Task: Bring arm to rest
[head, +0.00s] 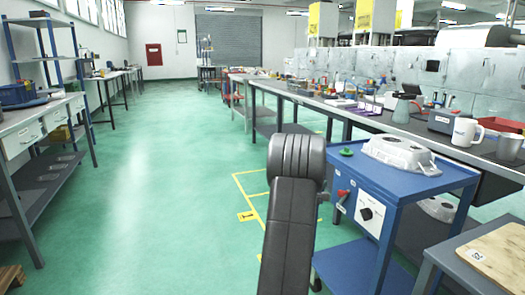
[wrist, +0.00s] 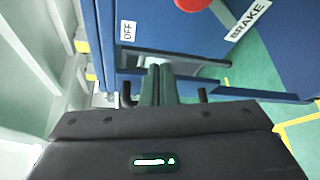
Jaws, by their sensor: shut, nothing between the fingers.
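My arm (head: 293,215) rises dark grey at the bottom middle of the head view, in front of the blue cart's left side. My gripper does not show in the head view. In the wrist view my gripper (wrist: 157,72) has its two fingers together, with nothing between them. Beyond the fingers is a blue surface (wrist: 170,25) with part of a red round knob (wrist: 192,4) and labels reading OFF and BRAKE. The fingers look apart from the knob.
A blue cart (head: 425,190) stands right of my arm, carrying a pale metal casting (head: 400,155) and a green knob (head: 346,152). Its front has a red control (head: 342,195) and black dial (head: 366,213). A cluttered workbench (head: 335,103) runs behind. Green floor (head: 165,180) is clear to the left.

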